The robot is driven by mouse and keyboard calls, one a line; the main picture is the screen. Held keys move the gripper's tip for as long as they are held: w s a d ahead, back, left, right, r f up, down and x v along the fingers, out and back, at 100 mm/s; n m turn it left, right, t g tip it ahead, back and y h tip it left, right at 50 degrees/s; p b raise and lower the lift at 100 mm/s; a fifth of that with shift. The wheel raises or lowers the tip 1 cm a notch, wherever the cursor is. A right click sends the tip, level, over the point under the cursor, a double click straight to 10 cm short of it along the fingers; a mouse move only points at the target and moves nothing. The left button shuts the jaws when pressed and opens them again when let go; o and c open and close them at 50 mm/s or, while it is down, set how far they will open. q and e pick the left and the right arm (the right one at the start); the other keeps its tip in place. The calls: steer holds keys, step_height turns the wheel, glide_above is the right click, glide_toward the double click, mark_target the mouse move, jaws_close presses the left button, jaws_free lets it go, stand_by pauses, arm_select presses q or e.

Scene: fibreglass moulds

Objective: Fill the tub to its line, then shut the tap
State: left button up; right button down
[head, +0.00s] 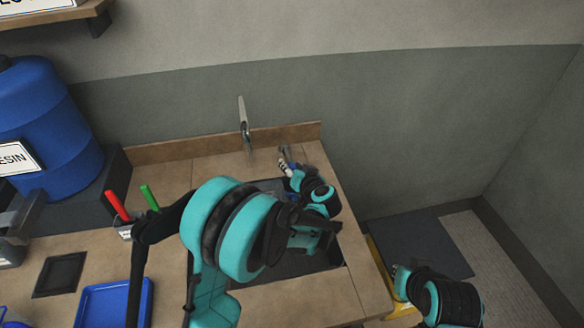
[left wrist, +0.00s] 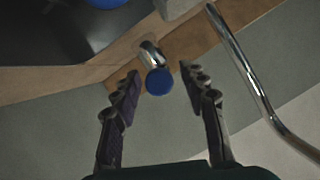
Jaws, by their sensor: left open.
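The chrome tap spout (head: 244,125) rises at the back of the sink in the head view. It also shows in the left wrist view (left wrist: 250,80) as a bent pipe to the right. A blue-capped chrome tap handle (left wrist: 158,81) sits between the two fingers of my left gripper (left wrist: 158,82), with a gap on both sides. My left gripper (head: 285,158) is open at the right back of the sink. A blue thing (left wrist: 105,3), cut off by the frame edge, may be the tub. Its line and water level are hidden.
The dark sink (head: 260,272) is largely covered by my left arm. A blue resin drum (head: 45,125) stands on the left. A cup with red (head: 117,205) and green (head: 150,197) sticks and a blue tray (head: 88,300) are on the counter. A dark floor mat (head: 420,243) lies right.

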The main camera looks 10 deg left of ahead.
arm_select(q)
steer(key=shift+c, duration=0.4)
jaws_close()
steer(key=shift+w+d+n+g+y, duration=0.75)
steer(key=shift+d+n+g+y, duration=0.3)
steer(key=shift+n, duration=0.25)
steer(key=shift+w+d+n+g+y, duration=0.75)
steer(key=shift+d+n+g+y, duration=0.3)
steer(key=shift+n, duration=0.25)
steer(key=shift+o, duration=0.4)
jaws_free()
steer(key=v, duration=1.2)
